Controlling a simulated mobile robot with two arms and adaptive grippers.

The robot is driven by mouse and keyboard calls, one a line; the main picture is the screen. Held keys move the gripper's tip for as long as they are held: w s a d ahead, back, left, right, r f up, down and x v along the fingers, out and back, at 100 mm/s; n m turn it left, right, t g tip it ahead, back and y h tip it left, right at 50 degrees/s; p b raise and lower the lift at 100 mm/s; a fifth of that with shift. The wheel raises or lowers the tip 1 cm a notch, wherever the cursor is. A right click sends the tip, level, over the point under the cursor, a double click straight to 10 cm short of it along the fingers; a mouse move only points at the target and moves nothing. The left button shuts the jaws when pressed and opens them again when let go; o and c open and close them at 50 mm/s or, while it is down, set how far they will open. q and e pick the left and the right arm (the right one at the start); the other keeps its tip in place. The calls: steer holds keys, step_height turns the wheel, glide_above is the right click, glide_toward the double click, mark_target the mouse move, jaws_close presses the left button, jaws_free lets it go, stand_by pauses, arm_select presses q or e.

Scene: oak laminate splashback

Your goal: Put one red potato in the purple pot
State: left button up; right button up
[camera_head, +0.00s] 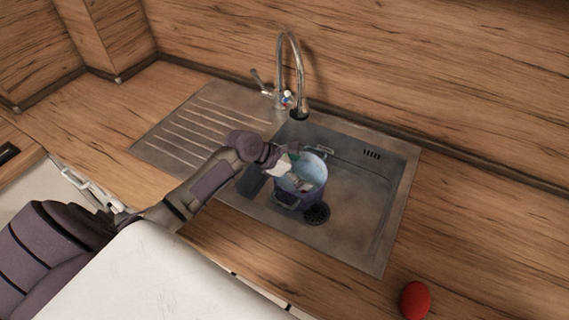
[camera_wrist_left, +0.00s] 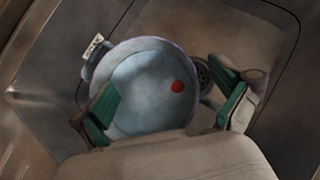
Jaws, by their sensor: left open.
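The purple pot (camera_head: 290,199) stands in the sink over the area beside the drain, its pale blue inside facing up. In the left wrist view the pot (camera_wrist_left: 135,85) fills the middle, and a small red potato (camera_wrist_left: 177,86) lies inside it. My left gripper (camera_head: 293,170) is at the pot's opening. Its green-padded fingers (camera_wrist_left: 170,106) are spread wide apart with nothing between them, and the red potato shows beyond them. Another red potato (camera_head: 415,300) lies on the counter at the front right. My right gripper is not in view.
The metal sink (camera_head: 374,210) has a drain (camera_head: 316,214) and a ribbed draining board (camera_head: 190,135) on its left. A tall faucet (camera_head: 298,75) rises behind the basin. The wooden counter (camera_head: 480,230) is clear to the right.

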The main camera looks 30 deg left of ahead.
arm_select(q)
steer(key=v, duration=1)
